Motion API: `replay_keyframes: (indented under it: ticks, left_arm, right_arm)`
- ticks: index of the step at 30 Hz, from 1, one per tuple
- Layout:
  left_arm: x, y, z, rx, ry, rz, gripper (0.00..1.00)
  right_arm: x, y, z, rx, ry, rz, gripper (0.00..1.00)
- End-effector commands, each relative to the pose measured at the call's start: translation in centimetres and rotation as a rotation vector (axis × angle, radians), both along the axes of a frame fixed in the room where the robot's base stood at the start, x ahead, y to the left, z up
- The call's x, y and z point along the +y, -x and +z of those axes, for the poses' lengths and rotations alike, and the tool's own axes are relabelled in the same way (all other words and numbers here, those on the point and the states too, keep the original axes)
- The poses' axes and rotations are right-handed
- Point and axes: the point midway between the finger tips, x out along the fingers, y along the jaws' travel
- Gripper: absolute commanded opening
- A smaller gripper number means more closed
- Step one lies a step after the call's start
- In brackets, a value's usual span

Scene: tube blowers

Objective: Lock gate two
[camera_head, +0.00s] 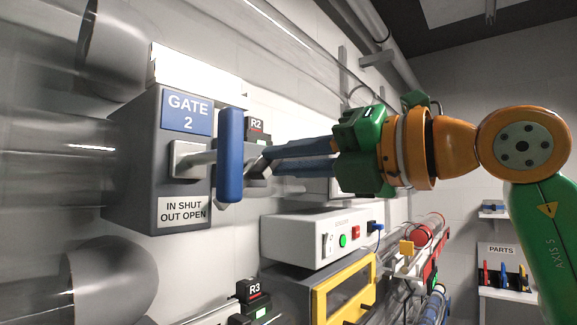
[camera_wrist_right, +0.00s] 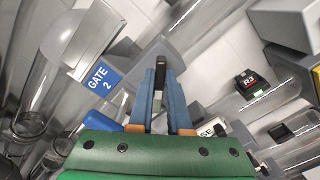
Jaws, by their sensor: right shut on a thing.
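The gate two box (camera_head: 130,170) is grey, with a blue GATE 2 label above and an "IN SHUT OUT OPEN" label below. Its upright blue handle (camera_head: 230,155) stands out from the front on a short light stem. My right gripper (camera_head: 260,166) comes in from the right, its tips just right of the handle. It is shut on a small dark piece (camera_wrist_right: 160,69), seen between its blue fingers in the wrist view. The handle partly hides the tip area, so I cannot tell what this piece joins. My left gripper is not in view.
Black R2 (camera_head: 257,130) and R3 (camera_head: 252,290) units stand behind and below the tips. A white control box (camera_head: 300,238) and a yellow-framed unit (camera_head: 342,287) lie below my right arm. Large clear tubes crowd the left. A PARTS shelf (camera_head: 505,293) is at the far right.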

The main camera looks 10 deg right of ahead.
Motion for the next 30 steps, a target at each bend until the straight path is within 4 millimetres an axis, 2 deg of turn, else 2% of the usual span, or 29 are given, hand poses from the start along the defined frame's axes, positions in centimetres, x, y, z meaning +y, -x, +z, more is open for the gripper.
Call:
replay_keyframes:
  ticks: [15, 30]
  left_arm:
    - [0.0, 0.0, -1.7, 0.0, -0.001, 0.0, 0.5]
    - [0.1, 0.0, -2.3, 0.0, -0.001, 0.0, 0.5]
  right_arm:
    - [-0.1, 0.0, -0.2, 0.278, -0.363, 0.0, 0.0]
    - [-0.1, 0.0, -0.2, 0.416, -0.54, 0.001, 0.0]
